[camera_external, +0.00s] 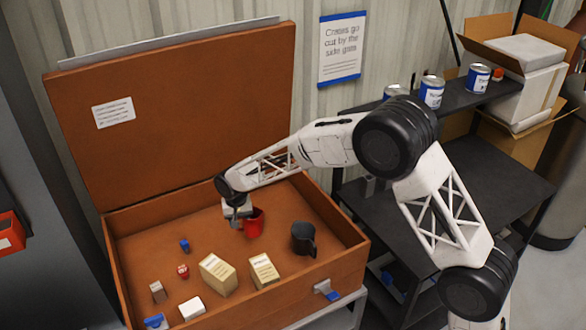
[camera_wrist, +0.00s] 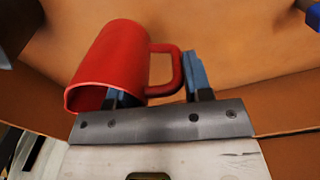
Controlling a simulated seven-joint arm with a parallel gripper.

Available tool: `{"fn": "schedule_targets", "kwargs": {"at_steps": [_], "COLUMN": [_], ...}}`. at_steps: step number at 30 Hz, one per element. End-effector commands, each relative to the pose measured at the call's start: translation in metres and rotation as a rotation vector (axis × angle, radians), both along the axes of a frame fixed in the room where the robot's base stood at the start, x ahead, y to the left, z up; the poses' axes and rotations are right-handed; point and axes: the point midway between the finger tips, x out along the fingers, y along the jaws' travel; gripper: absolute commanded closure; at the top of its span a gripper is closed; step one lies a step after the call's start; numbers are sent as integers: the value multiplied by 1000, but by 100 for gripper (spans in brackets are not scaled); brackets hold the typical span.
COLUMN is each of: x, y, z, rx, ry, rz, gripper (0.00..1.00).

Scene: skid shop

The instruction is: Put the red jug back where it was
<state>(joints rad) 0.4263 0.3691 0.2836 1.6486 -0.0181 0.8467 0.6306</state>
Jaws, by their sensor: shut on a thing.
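The red jug (camera_external: 254,224) is inside the open orange-brown case (camera_external: 335,262), near its back wall. In the wrist view the red jug (camera_wrist: 112,60) is tilted across the picture, its handle to the right. My gripper (camera_external: 240,212) is shut on the jug. In the wrist view one blue finger of my gripper (camera_wrist: 158,92) is at the jug's body and the other is just outside the handle. The exact contact and whether the jug touches the case floor cannot be told.
A dark jug (camera_external: 303,239) stands right of the red one. Two cream boxes (camera_external: 217,274) (camera_external: 263,270), a white block (camera_external: 192,308) and small blue and red items (camera_external: 184,246) (camera_external: 183,271) lie in front. The raised lid (camera_external: 190,110) is behind. Cans (camera_external: 432,92) stand on a shelf at right.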

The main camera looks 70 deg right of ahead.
Motion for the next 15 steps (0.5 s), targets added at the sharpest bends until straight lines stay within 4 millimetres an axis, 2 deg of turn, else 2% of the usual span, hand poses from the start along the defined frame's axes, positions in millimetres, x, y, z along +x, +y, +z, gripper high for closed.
{"fn": "schedule_targets", "kwargs": {"at_steps": [7, 15], "x": [30, 41], "y": [-8, -11], "z": [33, 46], "rx": [-4, -5], "ry": [0, 2], "rz": [175, 249], "gripper": [89, 89]}}
